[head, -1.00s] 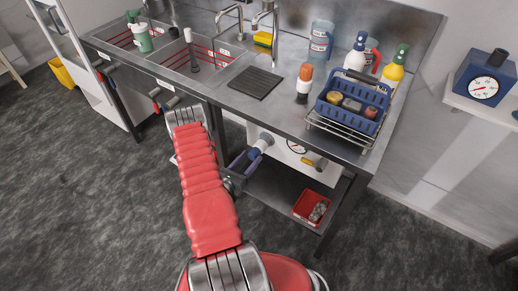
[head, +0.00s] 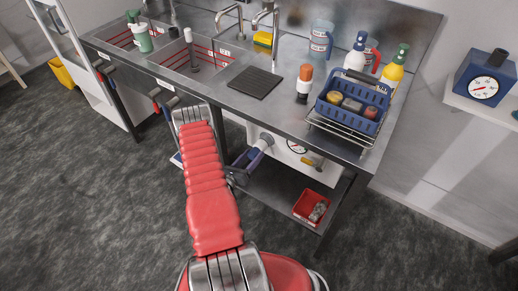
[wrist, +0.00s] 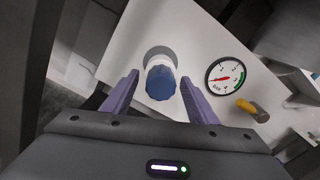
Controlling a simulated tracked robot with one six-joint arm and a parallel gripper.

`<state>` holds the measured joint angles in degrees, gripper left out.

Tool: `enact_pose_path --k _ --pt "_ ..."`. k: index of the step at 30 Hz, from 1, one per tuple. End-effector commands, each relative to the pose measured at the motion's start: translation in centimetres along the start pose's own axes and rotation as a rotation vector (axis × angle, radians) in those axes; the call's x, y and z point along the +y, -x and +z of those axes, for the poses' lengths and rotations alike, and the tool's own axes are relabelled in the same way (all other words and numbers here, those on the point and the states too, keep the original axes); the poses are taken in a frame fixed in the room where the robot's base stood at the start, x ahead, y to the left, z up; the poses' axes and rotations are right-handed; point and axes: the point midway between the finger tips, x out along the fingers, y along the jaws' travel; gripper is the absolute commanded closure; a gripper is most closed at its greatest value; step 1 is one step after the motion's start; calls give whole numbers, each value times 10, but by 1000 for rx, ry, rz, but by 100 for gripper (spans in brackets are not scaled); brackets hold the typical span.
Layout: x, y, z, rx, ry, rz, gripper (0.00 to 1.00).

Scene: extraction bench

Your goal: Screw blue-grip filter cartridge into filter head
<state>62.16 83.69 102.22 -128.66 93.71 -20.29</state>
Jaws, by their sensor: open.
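The blue-grip filter cartridge (wrist: 160,84) shows in the wrist view with its blue ribbed end towards me and a white part behind it. Its far end meets a round grey filter head (wrist: 152,52) on a white panel; whether its thread is engaged cannot be told. In the head view the cartridge (head: 264,141) sticks out from the panel under the bench. My gripper (wrist: 160,77) is open, its two purple fingers on either side of the blue grip, with visible gaps. In the head view my gripper (head: 244,161) is partly hidden by my arm.
A gauge (wrist: 225,77) and a yellow valve handle (wrist: 252,109) are right of the cartridge on the white panel (wrist: 200,45). The bench (head: 285,112) overhangs the space. A red bin (head: 306,203) stands on the lower shelf.

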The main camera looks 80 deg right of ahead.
Motion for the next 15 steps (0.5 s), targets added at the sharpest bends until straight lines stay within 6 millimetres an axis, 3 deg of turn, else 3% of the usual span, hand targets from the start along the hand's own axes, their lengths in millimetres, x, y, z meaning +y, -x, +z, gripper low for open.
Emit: enact_pose_path --k 15 --pt "0 0 0 0 392 0 47"
